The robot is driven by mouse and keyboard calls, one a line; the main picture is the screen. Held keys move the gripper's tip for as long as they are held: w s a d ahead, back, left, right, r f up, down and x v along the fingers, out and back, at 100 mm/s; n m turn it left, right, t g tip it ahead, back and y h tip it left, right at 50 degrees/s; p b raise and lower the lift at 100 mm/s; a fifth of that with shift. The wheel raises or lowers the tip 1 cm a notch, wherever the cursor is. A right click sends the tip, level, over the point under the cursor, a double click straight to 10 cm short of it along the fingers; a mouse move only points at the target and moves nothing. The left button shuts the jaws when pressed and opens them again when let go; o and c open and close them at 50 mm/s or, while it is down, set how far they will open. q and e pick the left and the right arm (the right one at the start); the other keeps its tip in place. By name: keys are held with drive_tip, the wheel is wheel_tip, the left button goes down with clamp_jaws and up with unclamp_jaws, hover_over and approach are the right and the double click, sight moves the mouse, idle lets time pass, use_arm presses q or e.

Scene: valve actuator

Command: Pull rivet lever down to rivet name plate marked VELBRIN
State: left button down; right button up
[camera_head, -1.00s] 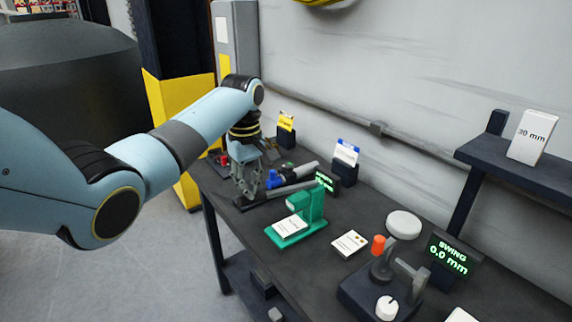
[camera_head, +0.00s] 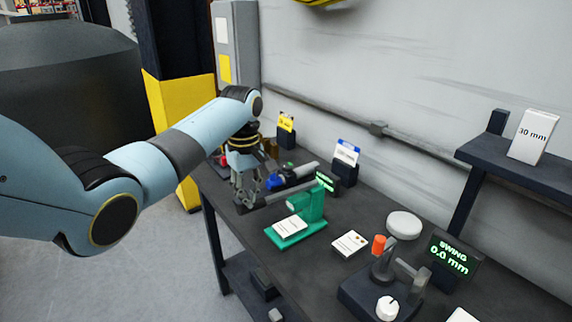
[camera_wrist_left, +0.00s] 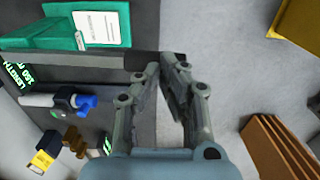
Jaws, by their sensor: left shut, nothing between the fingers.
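My left gripper (camera_head: 243,204) is shut and empty, low over the bench near its front edge. It also shows in the wrist view (camera_wrist_left: 170,62), with its tips close to the end of a long grey bar (camera_wrist_left: 75,60). The bar also shows in the head view (camera_head: 292,191), right of the fingers. A green press-like stand (camera_head: 313,206) with a white plate (camera_head: 290,227) on its base stands right of the gripper; it also shows in the wrist view (camera_wrist_left: 60,35). Lettering on the plate is too small to read. My right gripper is not in view.
A blue-and-grey device (camera_head: 280,180) lies behind the bar, beside a green-lettered display (camera_head: 325,181). A white card (camera_head: 350,243), a pale disc (camera_head: 404,225) and an orange-knobbed fixture (camera_head: 379,245) stand to the right. A yellow card holder (camera_head: 286,123) stands at the back.

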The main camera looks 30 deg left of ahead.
use_arm(q)
drive_tip(key=shift+s+f, duration=0.1)
drive_tip(key=shift+f, duration=0.5)
drive_tip(key=shift+w+d+r, duration=0.1)
drive_tip(key=shift+w+r, duration=0.1)
drive_tip(key=shift+r, duration=0.45)
drive_tip(key=shift+w+d+r, duration=0.1)
drive_tip(key=shift+w+r, duration=0.1)
drive_tip(key=shift+r, duration=0.45)
drive_tip(key=w+d+r, duration=0.1)
drive_tip(key=w+r, duration=0.1)
drive_tip(key=r, duration=0.4)
drive_tip(key=w+r, duration=0.2)
drive_tip(key=r, duration=0.4)
drive_tip(key=shift+w+d, duration=0.25)
drive_tip(key=shift+d, duration=0.1)
